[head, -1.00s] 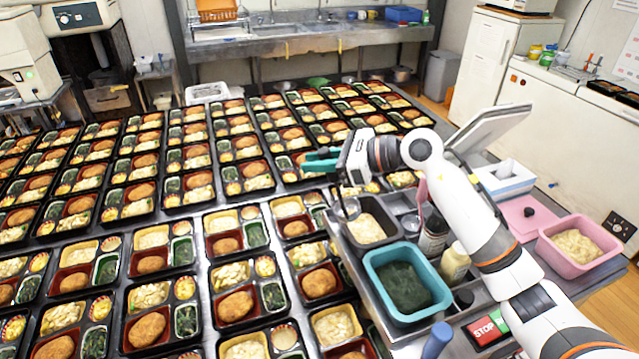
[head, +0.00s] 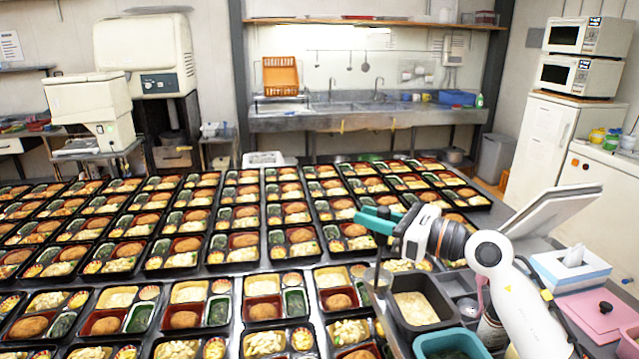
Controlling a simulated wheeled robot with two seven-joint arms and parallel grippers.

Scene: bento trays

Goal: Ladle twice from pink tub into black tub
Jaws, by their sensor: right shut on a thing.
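The black tub (head: 396,308), holding pale food, stands on the counter at the lower right of the head view. My right gripper (head: 380,222), with teal parts at its end, is above and left of this tub. It is shut on a ladle (head: 378,264), whose thin shaft hangs down near the tub's left rim. The ladle's small bowl end is hard to make out, and I cannot tell whether it holds food. The pink tub is mostly or wholly outside the view, past the lower right edge. My left gripper is not in view.
Bento trays (head: 177,254) filled with food cover the table to the left. A teal tub (head: 432,337) sits in front of the black tub. A pink lid (head: 585,311) with a black knob and a tissue box (head: 570,270) lie to the right. A tilted screen (head: 552,211) stands behind my arm.

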